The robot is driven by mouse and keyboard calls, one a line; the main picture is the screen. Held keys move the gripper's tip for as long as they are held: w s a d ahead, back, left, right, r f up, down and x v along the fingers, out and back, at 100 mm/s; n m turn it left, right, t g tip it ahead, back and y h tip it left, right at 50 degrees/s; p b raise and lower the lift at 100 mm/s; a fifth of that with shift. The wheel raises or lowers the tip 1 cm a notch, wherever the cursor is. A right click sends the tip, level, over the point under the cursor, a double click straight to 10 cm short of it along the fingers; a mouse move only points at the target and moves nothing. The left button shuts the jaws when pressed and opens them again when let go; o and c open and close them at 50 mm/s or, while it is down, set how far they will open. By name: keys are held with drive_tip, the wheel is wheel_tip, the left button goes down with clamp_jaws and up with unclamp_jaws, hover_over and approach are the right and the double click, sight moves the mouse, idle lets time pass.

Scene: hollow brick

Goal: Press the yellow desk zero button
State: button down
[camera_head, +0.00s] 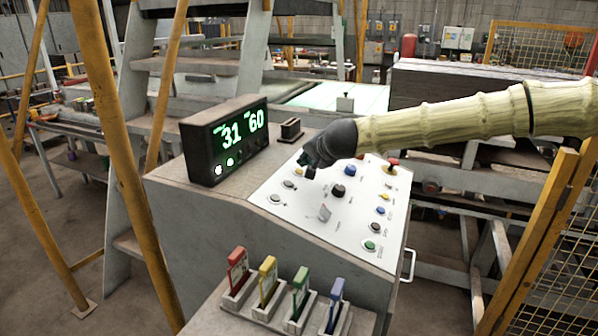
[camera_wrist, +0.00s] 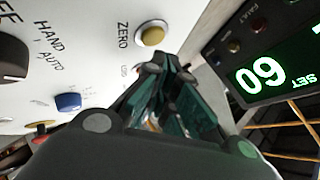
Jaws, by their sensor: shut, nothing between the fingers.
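The yellow zero button (camera_wrist: 151,35) shows in the wrist view on the white panel, with the printed word ZERO beside it. It has a metal ring. My gripper (camera_wrist: 170,66) is shut and empty, its teal fingers pointing toward the panel just below the button in that view. A gap shows between fingertips and button in the picture; the true distance is hard to tell. In the head view my gripper (camera_head: 308,166) hangs over the panel's upper left part. A small yellow button (camera_head: 299,171) shows just left of it, partly hidden.
The sloped white panel (camera_head: 262,197) carries a black knob (camera_head: 338,191), a blue button (camera_wrist: 68,102) and several other buttons. A display (camera_head: 226,140) reading 31 and 60 stands to the left. Coloured tags (camera_head: 268,281) stand in slots in front. A red mushroom button (camera_head: 392,165) is at right.

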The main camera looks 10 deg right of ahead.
drive_tip(key=shift+a+f, duration=0.1)
drive_tip(key=shift+f, duration=0.15)
drive_tip(key=shift+a+f, duration=0.1)
drive_tip(key=shift+f, duration=0.05)
drive_tip(key=shift+f, duration=0.4)
idle(1.0)
idle(0.4)
drive_tip(key=shift+r+p, duration=0.85)
drive_tip(key=shift+s+d+r+p, duration=0.15)
drive_tip(key=shift+d+r+p, duration=0.1)
drive_tip(key=shift+r+p, duration=0.55)
drive_tip(key=shift+s+d+r+p, duration=0.15)
drive_tip(key=shift+d+r+p, duration=0.05)
drive_tip(key=shift+r+p, duration=0.65)
drive_tip(key=shift+s+d+r+p, duration=0.15)
drive_tip(key=shift+d+r+p, duration=0.1)
drive_tip(key=shift+r+p, duration=0.55)
drive_tip(key=shift+f, duration=0.1)
